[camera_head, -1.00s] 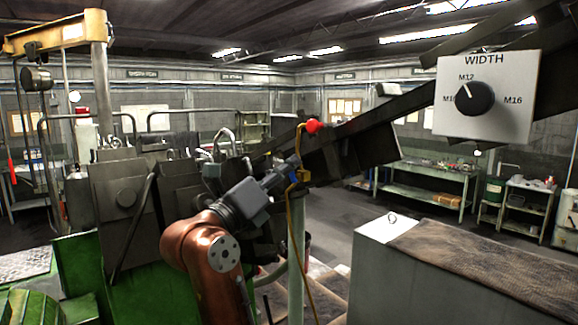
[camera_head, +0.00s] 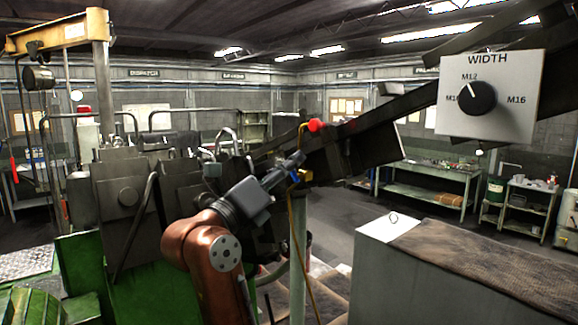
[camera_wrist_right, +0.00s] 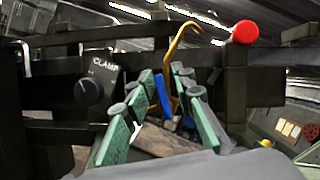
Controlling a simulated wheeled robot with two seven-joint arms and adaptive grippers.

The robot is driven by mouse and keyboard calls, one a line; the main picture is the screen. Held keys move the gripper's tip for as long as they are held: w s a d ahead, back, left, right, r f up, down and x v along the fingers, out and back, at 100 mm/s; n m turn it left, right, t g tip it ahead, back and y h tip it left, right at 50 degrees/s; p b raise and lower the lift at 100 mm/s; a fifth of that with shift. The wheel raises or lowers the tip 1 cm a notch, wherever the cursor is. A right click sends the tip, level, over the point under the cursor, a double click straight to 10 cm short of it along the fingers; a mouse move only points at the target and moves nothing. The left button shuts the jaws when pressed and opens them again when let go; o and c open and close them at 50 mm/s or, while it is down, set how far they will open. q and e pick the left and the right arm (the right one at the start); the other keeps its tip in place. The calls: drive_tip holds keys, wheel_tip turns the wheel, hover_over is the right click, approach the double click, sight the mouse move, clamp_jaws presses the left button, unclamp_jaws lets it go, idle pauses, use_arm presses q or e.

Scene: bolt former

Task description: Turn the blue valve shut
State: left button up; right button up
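The blue valve handle (camera_wrist_right: 162,95) stands upright in the right wrist view, in front of a bent yellow pipe (camera_wrist_right: 178,50). In the head view a small blue part of the valve (camera_head: 298,179) shows on the yellow pipe, close to my right gripper's fingers. My right gripper (camera_head: 296,160) reaches in from the lower left on the orange arm. In the wrist view its green-padded fingers (camera_wrist_right: 162,84) are spread, with the blue handle between them. I see a gap beside the handle; contact cannot be made out. My left gripper is not in view.
A red ball knob (camera_wrist_right: 245,32) sits right of the pipe. A CLAMP dial (camera_wrist_right: 89,92) is left of the fingers. Dark machine beams cross behind the valve. A WIDTH dial panel (camera_head: 487,97) hangs at right, and a grey cabinet (camera_head: 385,275) stands at front right.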

drive_tip(key=v, duration=0.8)
